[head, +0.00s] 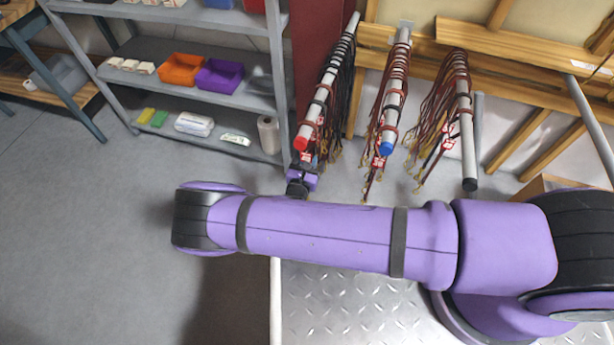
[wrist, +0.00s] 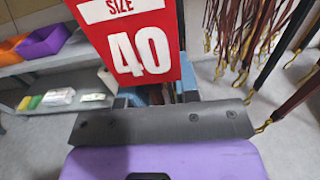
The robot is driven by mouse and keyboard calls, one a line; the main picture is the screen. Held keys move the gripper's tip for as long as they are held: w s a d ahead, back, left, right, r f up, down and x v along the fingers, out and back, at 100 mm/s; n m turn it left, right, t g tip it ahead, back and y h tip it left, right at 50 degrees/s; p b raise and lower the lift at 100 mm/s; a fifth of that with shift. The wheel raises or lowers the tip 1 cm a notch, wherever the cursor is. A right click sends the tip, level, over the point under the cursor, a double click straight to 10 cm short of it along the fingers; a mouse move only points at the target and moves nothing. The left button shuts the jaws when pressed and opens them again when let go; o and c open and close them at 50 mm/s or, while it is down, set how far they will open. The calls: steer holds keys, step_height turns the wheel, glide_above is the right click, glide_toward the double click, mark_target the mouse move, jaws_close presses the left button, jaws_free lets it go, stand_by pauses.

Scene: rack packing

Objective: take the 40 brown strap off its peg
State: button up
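A red tag (wrist: 137,45) reading "SIZE 40" fills the upper middle of the wrist view, right in front of my gripper (wrist: 156,97). The tag hides most of the fingers, so their gap and anything between them cannot be seen. In the head view my gripper (head: 303,173) is just below the tip of the left peg (head: 302,143), which has a red cap. A small red tag (head: 306,156) hangs there, close to my gripper. The left peg carries mostly black straps (head: 342,75) with some brown among them. The strap holding the size 40 tag cannot be told apart.
The middle peg (head: 386,148) has a blue cap and brown straps. The right peg (head: 469,184) has a black cap and mostly brown straps, their ends hanging low. A grey shelf (head: 236,98) with orange and purple bins stands left. Open floor (head: 90,230) lies at lower left.

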jaws_close()
steer(key=shift+r, duration=0.45)
steer(key=r, duration=0.3)
steer(key=shift+s+a, duration=0.15)
steer(key=shift+s, duration=0.05)
steer(key=v, duration=1.7)
steer(key=shift+s, duration=0.3)
steer(key=shift+f, duration=0.1)
